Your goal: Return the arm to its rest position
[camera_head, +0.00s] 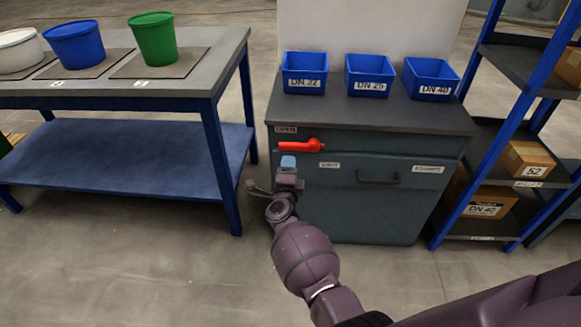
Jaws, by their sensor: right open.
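My right arm (305,258) comes in from the lower right and reaches forward toward the dark grey cabinet (350,215). Its gripper (275,177) is open and shows nothing held. It is in front of the cabinet's left edge, just below the red lever (302,146) in the picture. The lever lies roughly level near a label reading OPEN. I cannot tell whether the gripper touches the lever or the cabinet. My left gripper is not in view.
Blue bins (305,73) labelled DN 32, DN 25 and DN 40 stand on the cabinet top. A blue-framed table (125,160) with white, blue and green buckets is at left. A shelf rack (500,130) with boxes is at right. Floor between table and cabinet is clear.

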